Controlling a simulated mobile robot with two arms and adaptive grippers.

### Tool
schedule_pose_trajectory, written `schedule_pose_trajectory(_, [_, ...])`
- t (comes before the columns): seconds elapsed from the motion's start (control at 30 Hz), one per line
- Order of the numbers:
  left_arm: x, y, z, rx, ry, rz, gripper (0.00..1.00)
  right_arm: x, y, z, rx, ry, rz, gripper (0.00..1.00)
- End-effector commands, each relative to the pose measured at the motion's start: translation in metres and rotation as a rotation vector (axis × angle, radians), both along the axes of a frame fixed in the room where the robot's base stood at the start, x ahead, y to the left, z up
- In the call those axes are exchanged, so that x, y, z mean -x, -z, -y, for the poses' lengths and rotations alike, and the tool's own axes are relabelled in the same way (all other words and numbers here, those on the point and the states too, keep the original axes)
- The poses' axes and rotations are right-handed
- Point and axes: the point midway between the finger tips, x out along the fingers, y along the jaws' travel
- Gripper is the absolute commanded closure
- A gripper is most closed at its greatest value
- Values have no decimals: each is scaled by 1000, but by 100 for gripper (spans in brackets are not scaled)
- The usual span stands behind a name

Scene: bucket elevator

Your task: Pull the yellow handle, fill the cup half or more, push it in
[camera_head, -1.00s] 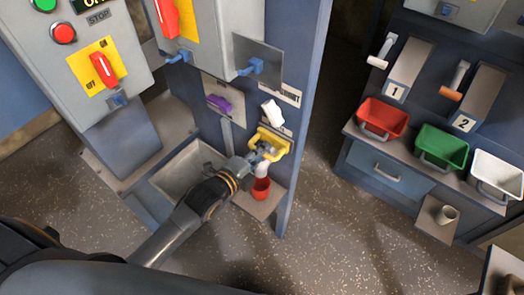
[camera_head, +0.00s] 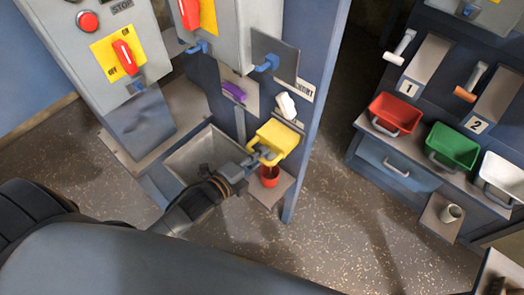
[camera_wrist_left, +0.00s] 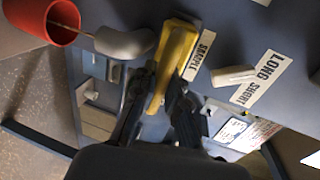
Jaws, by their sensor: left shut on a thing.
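The yellow handle (camera_head: 279,138) sticks out from the blue panel below a white lever. My left gripper (camera_head: 262,155) is shut on its near edge. In the left wrist view the two dark fingers (camera_wrist_left: 163,97) are on either side of the yellow handle (camera_wrist_left: 178,57). The red cup (camera_head: 270,181) stands on a small shelf below the handle. In the left wrist view a thin brown stream runs from a grey spout (camera_wrist_left: 125,42) into the red cup (camera_wrist_left: 40,20). The fill level cannot be told. My right gripper is not in view.
A white lever (camera_head: 286,105) and a purple handle (camera_head: 233,92) are on the panel. A grey basin (camera_head: 176,163) lies left of the cup. Red (camera_head: 396,113), green (camera_head: 453,145) and white (camera_head: 502,170) bins stand at right. Open floor lies between.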

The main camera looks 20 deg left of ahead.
Motion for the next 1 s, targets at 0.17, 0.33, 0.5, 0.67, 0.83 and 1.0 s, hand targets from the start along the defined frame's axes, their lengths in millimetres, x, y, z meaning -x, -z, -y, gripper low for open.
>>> schedule_pose_trajectory(0.17, [2, 3, 0, -3, 0, -8, 63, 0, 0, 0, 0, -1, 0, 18])
schedule_pose_trajectory(0.33, [1, 2, 0, -2, 0, -6, 63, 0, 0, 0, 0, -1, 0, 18])
schedule_pose_trajectory(0.5, [3, 1, -1, -2, 0, -5, 63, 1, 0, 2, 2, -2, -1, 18])
schedule_pose_trajectory(0.67, [17, -1, -6, -3, 0, -5, 63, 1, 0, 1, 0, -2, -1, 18])
schedule_pose_trajectory(0.83, [48, -8, -17, -4, 1, -8, 63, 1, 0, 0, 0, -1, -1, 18])
schedule_pose_trajectory(1.0, [79, -15, -28, -3, 0, -8, 63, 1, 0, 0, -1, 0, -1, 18])
